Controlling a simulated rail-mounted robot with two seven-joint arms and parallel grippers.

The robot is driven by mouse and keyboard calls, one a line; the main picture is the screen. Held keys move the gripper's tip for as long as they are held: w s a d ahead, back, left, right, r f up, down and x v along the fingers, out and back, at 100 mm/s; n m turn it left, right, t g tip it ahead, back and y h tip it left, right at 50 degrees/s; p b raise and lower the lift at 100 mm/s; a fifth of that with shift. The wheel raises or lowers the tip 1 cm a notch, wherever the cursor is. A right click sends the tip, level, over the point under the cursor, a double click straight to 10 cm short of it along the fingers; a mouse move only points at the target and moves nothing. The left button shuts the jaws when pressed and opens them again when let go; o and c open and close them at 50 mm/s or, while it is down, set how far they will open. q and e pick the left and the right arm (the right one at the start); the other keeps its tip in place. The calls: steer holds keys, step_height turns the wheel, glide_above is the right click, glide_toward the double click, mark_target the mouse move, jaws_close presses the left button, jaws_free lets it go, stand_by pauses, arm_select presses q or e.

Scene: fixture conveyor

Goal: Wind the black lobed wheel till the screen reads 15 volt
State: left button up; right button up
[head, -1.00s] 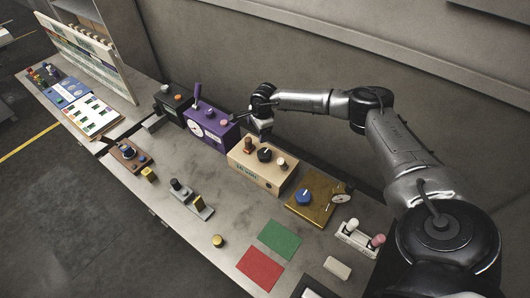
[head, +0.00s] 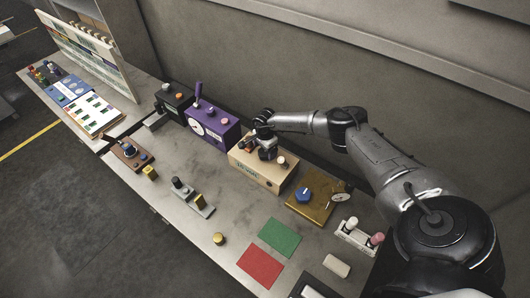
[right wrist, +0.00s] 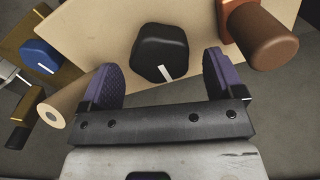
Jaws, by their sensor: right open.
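The black lobed wheel (right wrist: 158,45) sits on the top of a beige box and has a white mark on its edge nearest my gripper. The beige box (head: 264,178) stands on the bench in the head view, with a small green readout (head: 246,170) on its front, too small to read. My right gripper (right wrist: 158,66) is open, its two purple-padded fingers to either side of the wheel's near edge and apart from it. In the head view my right gripper (head: 266,143) is over the box and hides the wheel. My left gripper is not in view.
On the box, a brown knob (right wrist: 262,38) stands close to the right finger, and a tan peg (right wrist: 62,108) lies beyond the left finger. A purple box (head: 211,128) and a gold box with a blue knob (head: 303,194) flank the beige box.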

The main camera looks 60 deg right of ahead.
steer(key=shift+f, duration=1.4)
steer(key=c, duration=0.9)
steer(key=shift+m, duration=0.3)
